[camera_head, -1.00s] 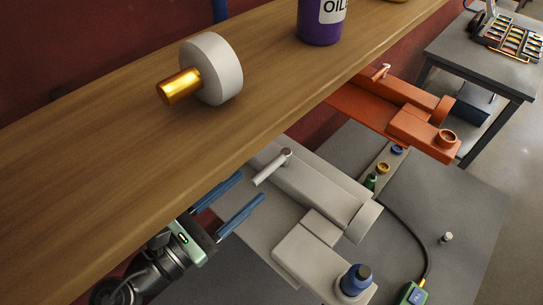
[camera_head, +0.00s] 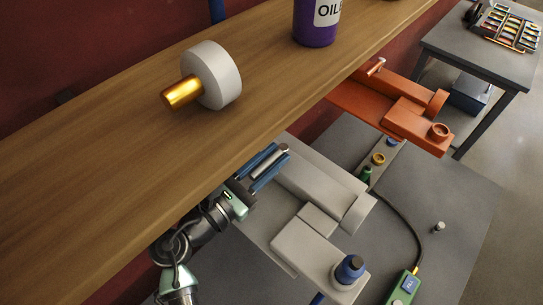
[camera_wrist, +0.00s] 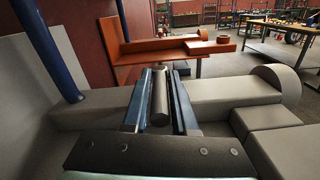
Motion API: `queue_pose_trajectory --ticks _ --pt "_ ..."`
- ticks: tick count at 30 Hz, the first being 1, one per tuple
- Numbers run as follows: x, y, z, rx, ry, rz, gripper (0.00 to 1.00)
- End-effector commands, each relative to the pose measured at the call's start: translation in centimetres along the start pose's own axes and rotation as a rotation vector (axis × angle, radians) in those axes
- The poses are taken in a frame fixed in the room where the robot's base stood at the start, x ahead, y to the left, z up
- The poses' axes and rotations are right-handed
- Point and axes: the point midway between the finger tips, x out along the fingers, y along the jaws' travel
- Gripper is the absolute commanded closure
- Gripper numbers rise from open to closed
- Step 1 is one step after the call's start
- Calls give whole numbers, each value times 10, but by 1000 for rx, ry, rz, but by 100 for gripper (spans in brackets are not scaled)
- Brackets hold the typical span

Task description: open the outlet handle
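The outlet handle is a short grey cylindrical lever on the light grey machine (camera_head: 325,190). In the head view the handle (camera_head: 270,160) lies between the two blue fingers of my gripper (camera_head: 281,151), just beyond the shelf edge. In the wrist view the grey handle (camera_wrist: 160,98) runs lengthwise between the fingers of my gripper (camera_wrist: 160,78), with hardly any gap on either side. The gripper appears shut on it. The fingers hide parts of the handle and its pivot.
A wooden shelf (camera_head: 110,150) lies close above my arm, carrying a white and gold knob (camera_head: 217,75) and a purple oil bottle (camera_head: 317,25). An orange machine (camera_head: 405,110) stands beyond. A blue-topped knob (camera_head: 350,270) and cabled green box (camera_head: 403,287) are at lower right.

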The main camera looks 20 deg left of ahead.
Motion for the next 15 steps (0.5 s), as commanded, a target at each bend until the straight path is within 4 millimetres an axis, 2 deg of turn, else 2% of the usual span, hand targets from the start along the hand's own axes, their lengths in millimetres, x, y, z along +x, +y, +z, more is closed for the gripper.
queue_pose_trajectory --ticks 1,3,4,15 --pt "0 0 0 0 0 0 85" --pt "0 0 0 0 0 0 98" --pt "0 0 0 0 0 0 100" --pt "0 0 0 0 0 0 100"
